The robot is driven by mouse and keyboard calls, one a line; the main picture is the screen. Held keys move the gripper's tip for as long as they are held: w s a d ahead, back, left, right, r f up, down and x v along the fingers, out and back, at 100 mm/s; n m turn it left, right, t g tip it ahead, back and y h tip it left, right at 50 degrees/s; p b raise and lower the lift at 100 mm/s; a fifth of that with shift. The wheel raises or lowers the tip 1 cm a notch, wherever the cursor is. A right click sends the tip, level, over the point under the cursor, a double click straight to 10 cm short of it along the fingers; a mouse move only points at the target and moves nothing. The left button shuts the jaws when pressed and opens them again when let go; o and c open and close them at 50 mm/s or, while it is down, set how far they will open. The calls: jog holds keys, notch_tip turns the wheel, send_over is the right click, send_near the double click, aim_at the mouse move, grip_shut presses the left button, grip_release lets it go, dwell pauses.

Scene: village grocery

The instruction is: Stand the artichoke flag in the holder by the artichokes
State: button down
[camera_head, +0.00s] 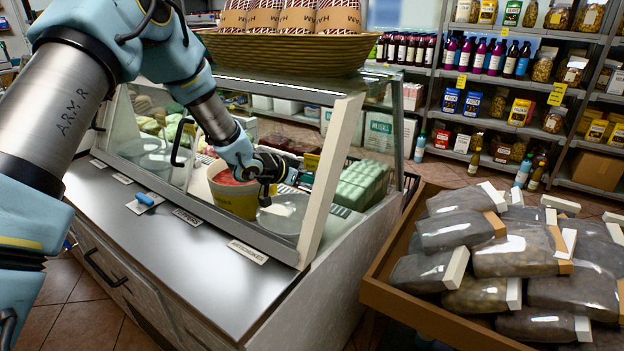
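A white label that appears to read "ARTICHOKES" (248,251) lies on the steel counter ledge, in front of a round grey bowl (288,212) at the right end of the glass case. I cannot make out artichokes or a flag holder there. A small white card with a blue piece on it (145,199) lies on the ledge at left; I cannot tell whether it is the flag.
The glass case's slanted end frame (333,175) stands just right of my gripper. A wicker basket (285,50) with patterned packs sits on top. A wooden crate (425,313) of dark bags stands at right. The front ledge (200,265) is mostly clear.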

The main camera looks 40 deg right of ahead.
aim_at(304, 195)
jog(key=shift+f, duration=0.3)
dwell(0.4)
jog(key=shift+f, duration=0.2)
jog(key=shift+f+b, duration=0.2)
jog(key=shift+b, duration=0.15)
dwell(0.3)
jog(key=c, duration=0.8)
grip_release()
jog(key=shift+c, duration=0.6)
jog(key=shift+a, duration=0.15)
jog(key=shift+a, duration=1.3)
